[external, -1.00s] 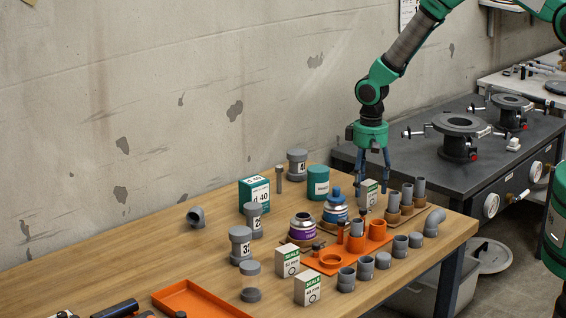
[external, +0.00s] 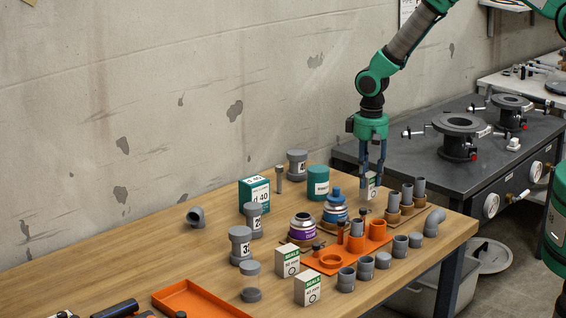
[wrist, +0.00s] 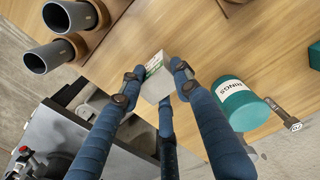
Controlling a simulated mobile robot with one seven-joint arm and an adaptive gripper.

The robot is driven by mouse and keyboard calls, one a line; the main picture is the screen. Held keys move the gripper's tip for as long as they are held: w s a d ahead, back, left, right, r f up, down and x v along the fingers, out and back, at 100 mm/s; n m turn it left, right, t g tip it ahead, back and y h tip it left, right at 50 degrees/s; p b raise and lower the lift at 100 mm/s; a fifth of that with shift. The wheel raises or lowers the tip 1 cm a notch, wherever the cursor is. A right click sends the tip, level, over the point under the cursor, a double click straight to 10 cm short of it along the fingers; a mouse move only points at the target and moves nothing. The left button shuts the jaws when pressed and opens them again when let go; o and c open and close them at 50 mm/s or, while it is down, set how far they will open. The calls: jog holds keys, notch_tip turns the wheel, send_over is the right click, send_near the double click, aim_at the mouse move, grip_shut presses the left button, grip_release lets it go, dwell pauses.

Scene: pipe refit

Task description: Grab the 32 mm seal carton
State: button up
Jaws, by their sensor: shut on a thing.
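A small white and green seal carton (external: 372,184) is between the blue fingers of my gripper (external: 372,172), above the back right part of the wooden bench. It also shows in the wrist view (wrist: 156,85), where my gripper (wrist: 154,84) is shut on it, with fingertips on either side. Its size marking cannot be read. Two similar seal cartons stand at the front of the bench, one (external: 287,261) behind the other (external: 308,290).
A teal rings tub (external: 318,183) and a blue-topped tin (external: 335,208) stand left of my gripper. Grey pipes in brown holders (external: 406,196) stand close on its right. An orange tray (external: 322,262) with fittings lies in front.

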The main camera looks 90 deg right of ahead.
aim_at(369, 175)
notch_tip(369, 175, up, 8)
jog(key=shift+f+p, duration=0.2)
jog(key=shift+p, duration=0.25)
